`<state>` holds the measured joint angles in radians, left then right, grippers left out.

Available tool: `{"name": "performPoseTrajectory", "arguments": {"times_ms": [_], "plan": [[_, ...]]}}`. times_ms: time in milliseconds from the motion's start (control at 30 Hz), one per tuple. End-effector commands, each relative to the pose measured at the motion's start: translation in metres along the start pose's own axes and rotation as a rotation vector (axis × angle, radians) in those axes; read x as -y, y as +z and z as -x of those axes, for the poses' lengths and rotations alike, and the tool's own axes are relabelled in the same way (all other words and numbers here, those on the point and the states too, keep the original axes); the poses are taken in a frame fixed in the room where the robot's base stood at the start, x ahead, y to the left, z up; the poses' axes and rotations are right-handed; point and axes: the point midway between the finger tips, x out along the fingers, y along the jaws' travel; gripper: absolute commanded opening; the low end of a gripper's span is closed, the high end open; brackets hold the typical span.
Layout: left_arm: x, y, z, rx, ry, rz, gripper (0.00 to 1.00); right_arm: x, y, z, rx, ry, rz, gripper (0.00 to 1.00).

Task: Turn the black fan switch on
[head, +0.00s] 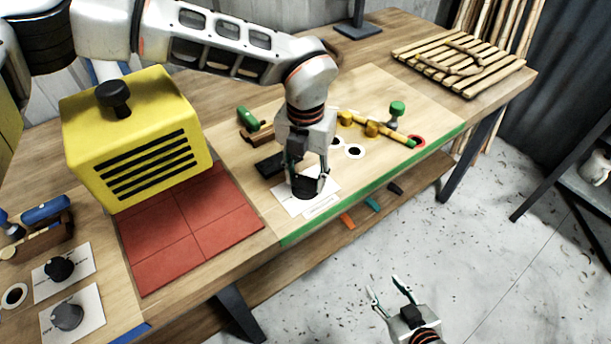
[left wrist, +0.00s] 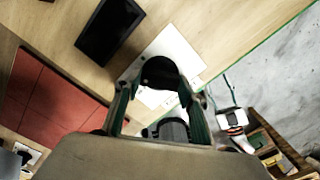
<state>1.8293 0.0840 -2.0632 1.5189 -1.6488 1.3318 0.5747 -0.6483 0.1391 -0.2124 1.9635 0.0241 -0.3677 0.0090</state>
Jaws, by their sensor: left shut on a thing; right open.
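The black fan switch (head: 304,187) is a round black knob on a white card (head: 291,206) near the green front edge of the light wooden board. My left gripper (head: 307,180) points down over it, with its fingers shut on either side of the knob. In the left wrist view the black knob (left wrist: 160,72) shows between the fingertips, on the white card. The knob's turn angle cannot be read. My right gripper (head: 390,291) is open and empty over the floor, in front of the bench.
A yellow vented box (head: 145,130) stands left, behind red tiles (head: 190,228). A black block (head: 269,165) lies beside the card. Another black knob (head: 59,269) and a grey knob (head: 67,316) are at lower left. Yellow pieces (head: 372,130) and a slatted rack (head: 460,64) lie further right.

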Motion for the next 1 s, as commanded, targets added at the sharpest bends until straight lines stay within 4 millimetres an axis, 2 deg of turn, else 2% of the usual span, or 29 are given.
{"name": "performPoseTrajectory", "arguments": {"times_ms": [500, 1000], "plan": [[0.0002, -0.0006, -0.0001, -0.001, -0.001, -0.434, 0.19, 0.0007, 0.0033, -0.0010, 0.003, -0.001, 0.000, 0.43], [0.0000, -0.0007, -0.0001, -0.002, -0.001, -0.595, 0.19, 0.0009, 0.0043, -0.0011, 0.005, -0.001, 0.000, 0.43]]}}
